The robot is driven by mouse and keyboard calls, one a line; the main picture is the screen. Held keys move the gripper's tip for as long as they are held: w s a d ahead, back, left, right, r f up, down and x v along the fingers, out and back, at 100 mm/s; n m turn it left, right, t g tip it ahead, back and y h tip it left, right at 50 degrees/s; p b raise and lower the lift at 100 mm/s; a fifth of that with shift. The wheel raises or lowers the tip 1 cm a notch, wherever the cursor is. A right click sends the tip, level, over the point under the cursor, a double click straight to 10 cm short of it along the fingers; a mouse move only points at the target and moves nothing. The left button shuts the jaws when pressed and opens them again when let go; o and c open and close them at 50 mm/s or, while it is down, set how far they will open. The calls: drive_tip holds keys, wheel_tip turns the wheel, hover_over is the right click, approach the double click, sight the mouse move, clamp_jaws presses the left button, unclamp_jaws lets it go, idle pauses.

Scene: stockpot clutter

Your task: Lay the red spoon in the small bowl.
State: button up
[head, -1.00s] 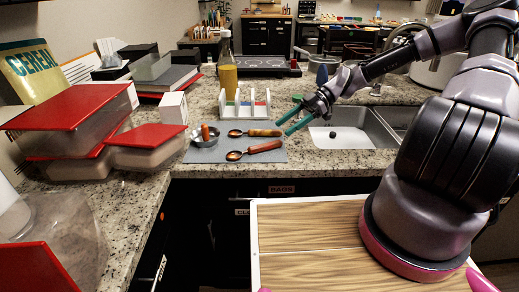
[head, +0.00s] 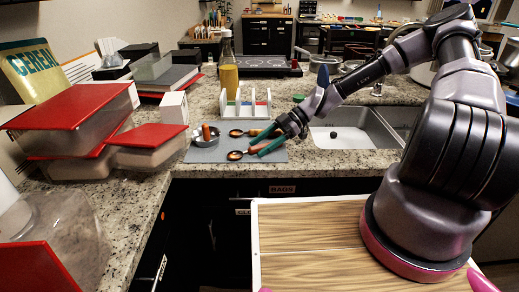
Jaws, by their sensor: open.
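The red spoon (head: 235,155) lies on a grey mat (head: 205,156) with its bowl end to the left; my gripper covers much of its handle. A second spoon (head: 237,133) with an orange-brown handle lies just behind it. The small metal bowl (head: 196,140) stands at the mat's left side, with an orange-red item (head: 206,132) in it. My gripper (head: 255,150) is open, its teal fingers pointing left and down, one on each side of the red spoon's handle in the picture. I cannot tell whether they touch it.
A white rack (head: 246,113) with coloured parts stands behind the spoons, a bottle of yellow liquid (head: 228,80) behind that. Red-lidded containers (head: 148,136) crowd the counter at left. A sink (head: 350,133) lies to the right. A narrow strip of counter in front is clear.

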clamp_jaws()
